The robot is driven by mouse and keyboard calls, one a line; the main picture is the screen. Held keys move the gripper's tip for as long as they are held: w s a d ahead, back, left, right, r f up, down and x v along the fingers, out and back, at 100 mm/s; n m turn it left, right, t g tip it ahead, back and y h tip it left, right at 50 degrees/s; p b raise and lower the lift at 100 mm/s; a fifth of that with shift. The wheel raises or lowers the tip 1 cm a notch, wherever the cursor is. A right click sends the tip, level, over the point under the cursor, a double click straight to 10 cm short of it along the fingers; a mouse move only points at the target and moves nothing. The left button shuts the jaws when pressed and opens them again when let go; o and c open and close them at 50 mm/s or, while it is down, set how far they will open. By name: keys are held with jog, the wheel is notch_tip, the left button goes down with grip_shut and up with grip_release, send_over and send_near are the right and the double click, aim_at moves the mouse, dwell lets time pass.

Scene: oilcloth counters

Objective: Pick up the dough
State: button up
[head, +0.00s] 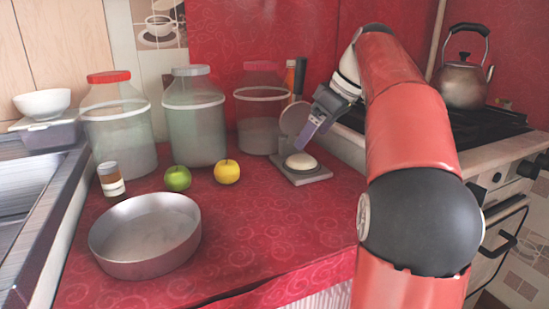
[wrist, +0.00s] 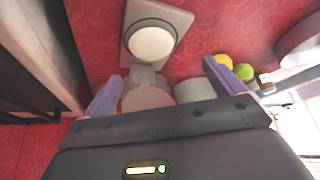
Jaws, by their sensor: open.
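The dough (head: 301,161) is a pale, round, flattened ball. It sits on the base of a grey press (head: 311,178) whose round lid (head: 295,118) stands raised behind it. In the wrist view the dough (wrist: 152,43) lies on the press plate (wrist: 180,18), ahead of my fingertips and slightly left of their middle. My gripper (head: 306,138) is open and empty, just above and to the right of the dough. In the wrist view the purple fingers of my gripper (wrist: 163,78) are spread wide and apart from the dough.
A metal pan (head: 145,262), a green apple (head: 177,178), a yellow apple (head: 227,171) and a small shaker (head: 110,180) stand to the left. Large jars (head: 195,125) line the back. The stove with a kettle (head: 464,80) is at right. The red counter in front of the press is clear.

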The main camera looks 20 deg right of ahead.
aim_at(297, 157)
jog(key=shift+w+d+f, duration=0.1)
jog(key=shift+w+d, duration=0.1)
jog(key=shift+w, duration=0.15)
jog(key=x, duration=0.2)
jog(key=b+x, duration=0.1)
jog(key=x, duration=0.4)
jog(key=shift+w+d+f+b, duration=0.1)
jog(key=shift+w+b, duration=0.2)
jog(key=shift+w, duration=0.05)
jog(key=c, duration=1.2)
jog(key=shift+r, duration=0.45)
jog(key=s, duration=0.6)
jog(key=s+b, duration=0.1)
jog(key=s, duration=0.5)
jog(key=s+b, duration=0.1)
jog(key=s, duration=0.5)
jog(key=shift+d+r, duration=0.3)
jog(key=shift+d, duration=0.05)
